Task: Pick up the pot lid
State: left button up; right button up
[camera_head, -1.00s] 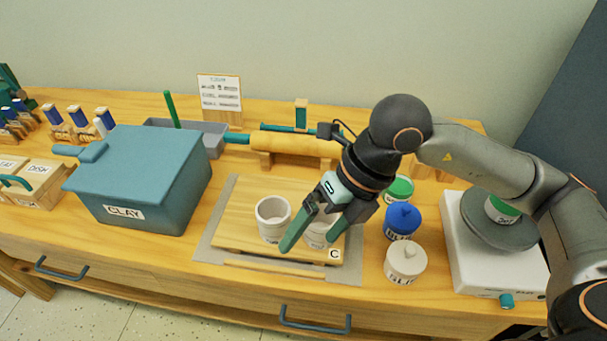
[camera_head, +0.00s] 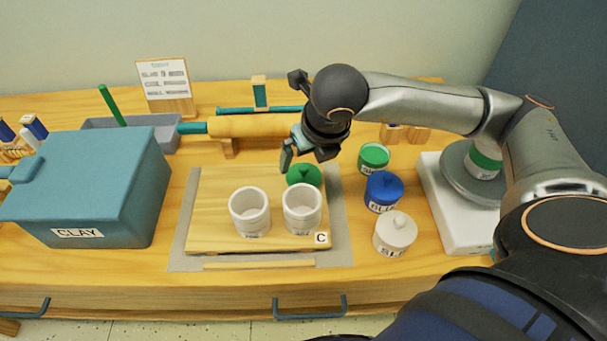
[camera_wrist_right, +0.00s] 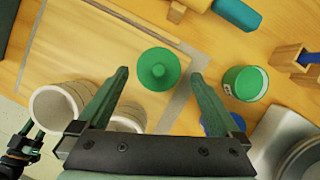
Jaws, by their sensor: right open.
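The pot lid is a round green lid with a knob (camera_head: 304,174), lying on the wooden board behind two white cups. The wrist view shows the lid (camera_wrist_right: 157,69) from above, knob up, between the fingertips in the picture. My right gripper (camera_head: 303,157) is open and empty, just above and behind the lid. Its two green fingers (camera_wrist_right: 160,73) point down with a wide gap. Contact with the lid does not show. What seems to be my left gripper (camera_wrist_right: 28,138) is small at the wrist view's lower left, its jaws unclear.
Two white cups (camera_head: 249,212) (camera_head: 302,209) stand in front of the lid on the board (camera_head: 205,205). Green (camera_head: 374,157), blue (camera_head: 383,191) and white (camera_head: 395,233) jars stand to the right. A rolling pin (camera_head: 250,126) lies behind; a clay box (camera_head: 90,190) stands left.

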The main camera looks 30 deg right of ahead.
aim_at(304, 167)
jog(key=x, duration=0.4)
jog(key=shift+f, duration=0.35)
jog(key=shift+c, duration=0.2)
jog(key=c, duration=1)
jog(key=shift+o, duration=0.2)
jog(key=shift+r, duration=0.15)
